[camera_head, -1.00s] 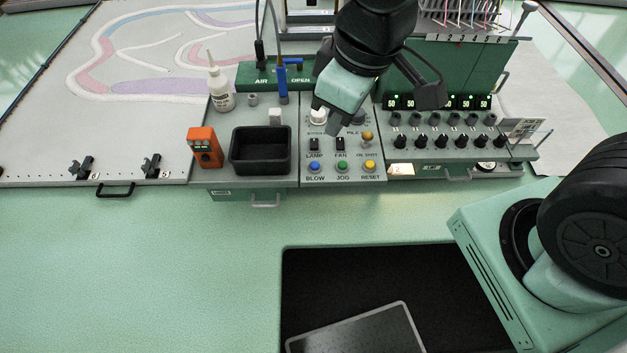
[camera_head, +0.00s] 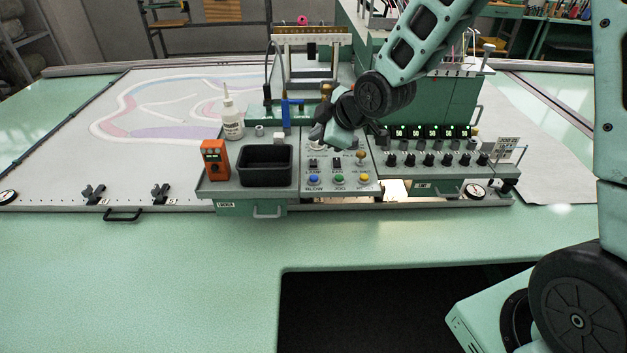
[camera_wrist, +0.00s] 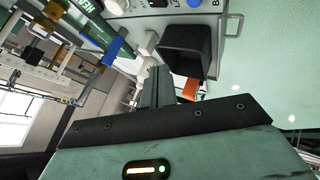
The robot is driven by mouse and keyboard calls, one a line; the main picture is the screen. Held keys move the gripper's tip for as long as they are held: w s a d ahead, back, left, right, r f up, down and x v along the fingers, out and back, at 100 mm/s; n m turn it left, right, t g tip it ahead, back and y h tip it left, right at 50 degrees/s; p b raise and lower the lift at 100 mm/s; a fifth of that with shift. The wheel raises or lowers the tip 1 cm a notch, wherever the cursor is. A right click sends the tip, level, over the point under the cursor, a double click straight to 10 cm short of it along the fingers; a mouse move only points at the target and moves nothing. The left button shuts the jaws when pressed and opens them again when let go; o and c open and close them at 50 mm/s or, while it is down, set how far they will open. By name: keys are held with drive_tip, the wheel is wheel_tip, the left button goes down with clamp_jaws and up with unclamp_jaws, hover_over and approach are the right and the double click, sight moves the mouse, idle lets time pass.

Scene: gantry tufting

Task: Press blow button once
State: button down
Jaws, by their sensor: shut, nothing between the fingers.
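The blue BLOW button (camera_head: 314,180) is at the lower left of the grey button panel (camera_head: 350,186), left of a green and a yellow button. It also shows at the top edge of the wrist view (camera_wrist: 194,3). My gripper (camera_head: 322,133) is above the back of this panel in the head view, behind the switches and apart from the button. Its narrow fingers (camera_wrist: 156,86) are shut and empty in the wrist view, pointing toward the black tray side. My wrist partly hides the gripper and the panel's upper knobs in the head view.
Left of the panel are a black bin (camera_head: 265,167), an orange device (camera_head: 215,161) and a white bottle (camera_head: 232,120). A row of black knobs (camera_head: 427,160) stands to the right. The green table front (camera_head: 150,270) is clear.

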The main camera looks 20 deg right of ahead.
sight(314, 178)
wheel_tip(314, 178, down, 9)
drive_tip(key=b, duration=0.7)
drive_tip(key=shift+f+b, duration=0.1)
drive_tip(key=shift+b, duration=0.2)
idle(1.7)
drive_tip(key=shift+f+b, duration=0.25)
drive_tip(key=shift+b, duration=0.05)
drive_tip(key=shift+f+b, duration=0.5)
drive_tip(key=shift+f, duration=0.05)
idle(0.6)
drive_tip(key=shift+r, duration=0.1)
drive_tip(key=shift+r+p, duration=0.7)
drive_tip(key=shift+r, duration=0.2)
